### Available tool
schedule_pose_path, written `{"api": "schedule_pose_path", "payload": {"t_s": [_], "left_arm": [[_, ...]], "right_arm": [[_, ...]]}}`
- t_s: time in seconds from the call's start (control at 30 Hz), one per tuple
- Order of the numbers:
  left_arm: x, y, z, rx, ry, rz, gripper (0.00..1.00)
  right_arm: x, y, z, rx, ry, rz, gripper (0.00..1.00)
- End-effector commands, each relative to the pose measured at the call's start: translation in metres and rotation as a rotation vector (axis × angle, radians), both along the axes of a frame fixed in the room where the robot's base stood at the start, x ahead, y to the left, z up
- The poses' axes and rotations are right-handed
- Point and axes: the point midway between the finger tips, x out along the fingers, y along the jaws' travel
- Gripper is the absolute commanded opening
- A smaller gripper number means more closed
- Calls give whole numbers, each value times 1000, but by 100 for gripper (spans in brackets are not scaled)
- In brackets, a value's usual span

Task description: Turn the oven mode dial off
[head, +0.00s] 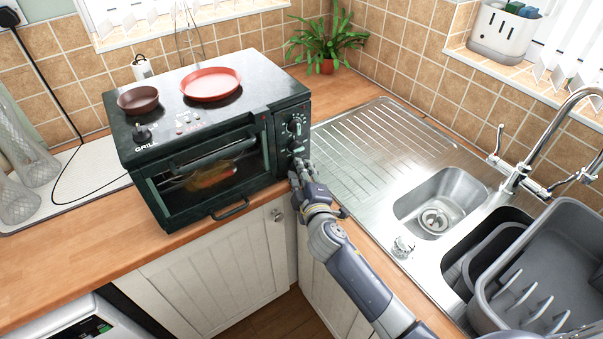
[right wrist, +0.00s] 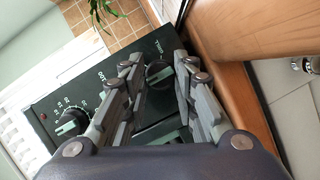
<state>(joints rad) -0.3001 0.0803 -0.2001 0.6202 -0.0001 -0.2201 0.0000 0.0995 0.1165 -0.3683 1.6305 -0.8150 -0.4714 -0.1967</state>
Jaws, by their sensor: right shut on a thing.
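The black toaster oven (head: 213,128) stands on the wooden counter, its door shut with food visible behind the glass. Its dials run down the right side of the front, with the upper dial (head: 296,127) and one below it (head: 295,146) in view. My right gripper (head: 299,170) is at the low end of this panel and hides part of it. Another dial with numbers (right wrist: 70,122) lies left of the fingers. My left gripper is not in view.
A red pan (head: 211,85) and a smaller brown pan (head: 138,99) sit on the oven top. The steel sink (head: 440,205) lies right of my forearm, with a grey dish rack (head: 560,255) beside it. A potted plant (head: 327,66) stands behind in the corner.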

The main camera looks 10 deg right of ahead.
Motion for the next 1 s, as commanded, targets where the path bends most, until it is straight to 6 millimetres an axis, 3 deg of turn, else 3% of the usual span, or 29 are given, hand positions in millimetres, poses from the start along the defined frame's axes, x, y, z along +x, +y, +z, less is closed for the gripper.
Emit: {"api": "schedule_pose_path", "payload": {"t_s": [0.07,0.4,0.53,1.0], "left_arm": [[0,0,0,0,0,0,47],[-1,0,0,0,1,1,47],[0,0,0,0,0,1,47],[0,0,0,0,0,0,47]], "right_arm": [[0,0,0,-2,0,0,35],[-1,0,0,0,0,1,35],[-10,0,0,0,1,0,35],[-97,2,14,1,3,1,35]]}}
